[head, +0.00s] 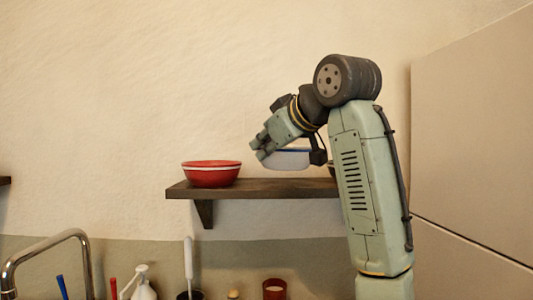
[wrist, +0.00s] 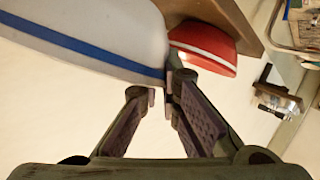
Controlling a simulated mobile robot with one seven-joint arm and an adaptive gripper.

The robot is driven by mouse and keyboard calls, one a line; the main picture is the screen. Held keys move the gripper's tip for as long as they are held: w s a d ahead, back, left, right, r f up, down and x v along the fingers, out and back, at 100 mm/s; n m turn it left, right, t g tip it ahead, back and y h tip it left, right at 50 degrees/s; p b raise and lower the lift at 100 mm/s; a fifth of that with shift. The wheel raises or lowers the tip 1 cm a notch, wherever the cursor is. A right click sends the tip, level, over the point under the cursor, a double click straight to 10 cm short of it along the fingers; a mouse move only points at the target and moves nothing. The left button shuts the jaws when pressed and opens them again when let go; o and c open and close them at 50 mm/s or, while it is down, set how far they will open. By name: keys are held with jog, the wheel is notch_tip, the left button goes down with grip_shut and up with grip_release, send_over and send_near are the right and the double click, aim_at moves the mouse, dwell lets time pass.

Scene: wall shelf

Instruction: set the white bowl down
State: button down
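The white bowl (head: 287,159) with a blue band near its rim is in the head view, over the wooden shelf (head: 255,189). A small gap seems to show between its base and the shelf. My gripper (head: 260,149) is at the bowl's left side, its fingers closed on the rim. In the wrist view, the white bowl (wrist: 95,35) fills the upper left, and its edge runs between the two fingertips of my gripper (wrist: 162,90). The far side of the bowl is hidden.
A red bowl (head: 211,175) stands on the shelf's left part; it also shows in the wrist view (wrist: 203,46). Another bowl (head: 332,170) is mostly hidden behind my arm. A tap (head: 50,245), a soap pump (head: 142,284) and a red-brown cup (head: 274,289) are below.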

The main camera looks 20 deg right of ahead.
aim_at(266, 166)
jog(key=w, duration=0.1)
jog(key=w+d, duration=0.1)
jog(key=w, duration=0.1)
jog(key=shift+w+d+f+p, duration=0.1)
jog(key=shift+d+p, duration=0.05)
jog(key=shift+p, duration=0.25)
jog(key=shift+f+p, duration=0.35)
jog(key=shift+f, duration=1.45)
jog(key=c, duration=1.8)
grip_release()
jog(key=b+v, duration=0.3)
jog(key=v, duration=0.9)
jog(key=shift+b, duration=0.3)
